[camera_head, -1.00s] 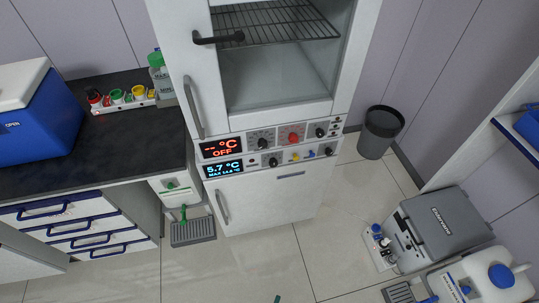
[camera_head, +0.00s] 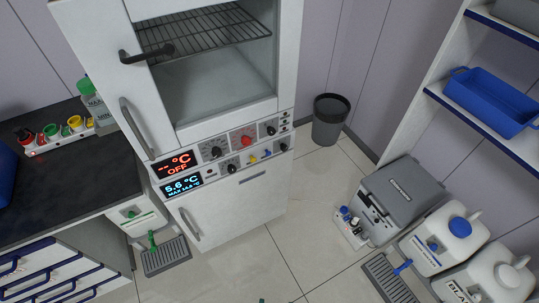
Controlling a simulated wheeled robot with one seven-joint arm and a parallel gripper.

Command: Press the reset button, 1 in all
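A white cabinet (camera_head: 236,203) with a glass upper door stands at the middle. Its control panel carries black knobs, a round red control (camera_head: 243,139), and small yellow (camera_head: 252,159) and blue (camera_head: 267,154) controls. No readable label shows which control is the reset button. My gripper is not recognisable in view; a tiny dark teal sliver at the bottom edge is too small to identify.
A dark counter (camera_head: 80,180) at left holds a strip of coloured caps (camera_head: 60,136) and a bottle. At right stand a grey box (camera_head: 402,200), white canisters (camera_head: 446,240) and a shelf with a blue tray (camera_head: 488,103). A black bin (camera_head: 329,118) stands behind. Floor before the cabinet is clear.

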